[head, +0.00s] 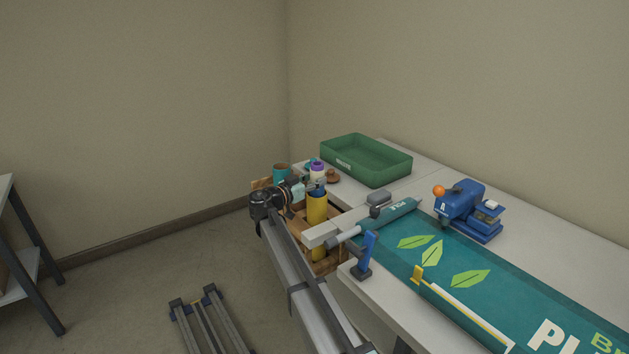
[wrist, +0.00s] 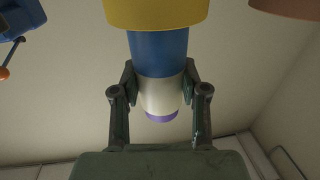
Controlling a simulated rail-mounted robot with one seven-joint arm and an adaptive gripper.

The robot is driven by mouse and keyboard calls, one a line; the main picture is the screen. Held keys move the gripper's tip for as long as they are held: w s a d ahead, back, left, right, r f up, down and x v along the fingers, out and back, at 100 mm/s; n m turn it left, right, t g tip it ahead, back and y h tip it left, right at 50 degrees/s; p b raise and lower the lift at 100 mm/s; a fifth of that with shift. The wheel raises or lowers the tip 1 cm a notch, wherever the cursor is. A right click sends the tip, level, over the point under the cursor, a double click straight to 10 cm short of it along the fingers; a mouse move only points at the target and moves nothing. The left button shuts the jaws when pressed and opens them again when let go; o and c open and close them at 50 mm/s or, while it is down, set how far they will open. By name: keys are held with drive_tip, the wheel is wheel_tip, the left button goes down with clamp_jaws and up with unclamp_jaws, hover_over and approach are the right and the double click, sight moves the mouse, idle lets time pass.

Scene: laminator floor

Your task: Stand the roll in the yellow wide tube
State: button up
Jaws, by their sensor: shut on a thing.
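The roll (head: 317,172) is upright, with a purple end, a white band and a blue section in line above the yellow wide tube (head: 317,208). In the wrist view the roll (wrist: 160,95) runs from its purple end to the rim of the yellow tube (wrist: 156,12). My gripper (head: 314,185) is shut on the roll around its white and blue part; its fingers (wrist: 158,80) press from both sides in the wrist view. The blue section meets the tube's mouth. How deep it sits inside is hidden.
The tube stands in a wooden rack (head: 326,264) at the table's edge, with a teal cup (head: 281,169) behind. A green tray (head: 366,160) is at the back. A blue machine (head: 462,207) with an orange knob and a teal printed sheet (head: 450,262) lie to the right.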

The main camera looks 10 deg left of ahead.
sight(317, 197)
drive_tip(key=shift+f+b, duration=1.45)
drive_tip(key=shift+f, duration=0.3)
drive_tip(key=o, duration=1.8)
drive_tip(key=shift+c, duration=0.2)
